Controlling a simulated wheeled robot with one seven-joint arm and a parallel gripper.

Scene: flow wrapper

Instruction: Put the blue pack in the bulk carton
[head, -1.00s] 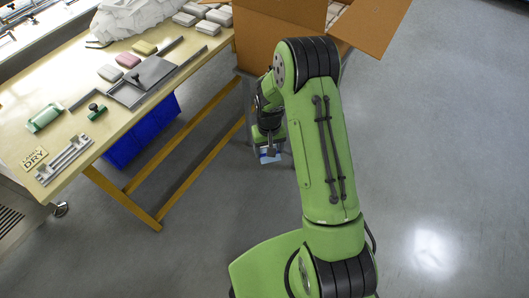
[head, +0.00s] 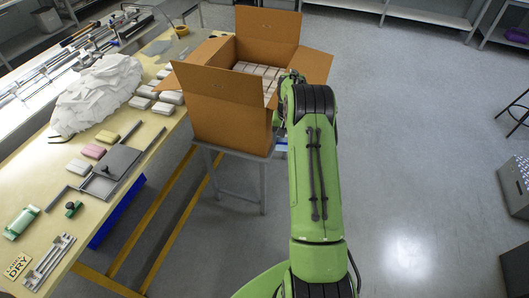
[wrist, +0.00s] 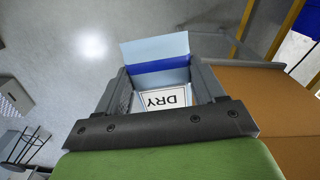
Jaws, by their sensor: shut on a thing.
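The blue pack (wrist: 158,72) is light blue with a darker blue band and a white label reading DRY, upside down in the wrist view. My gripper (wrist: 158,88) is shut on it, one finger on each side. In the head view only a small bit of the blue pack (head: 281,144) shows, left of my arm, and the arm hides most of my gripper. The bulk carton (head: 228,118) is brown, with its flaps open and rows of whitish packs inside. The pack appears outside it, by its right front side. The carton's brown cardboard (wrist: 262,95) fills the right of the wrist view.
The carton stands on a grey stand (head: 235,186). The worktable (head: 130,210) at left holds a white heap (head: 98,92), several small packs and a metal fixture (head: 112,172). Carton flaps stick out around its opening. The floor at right is largely clear.

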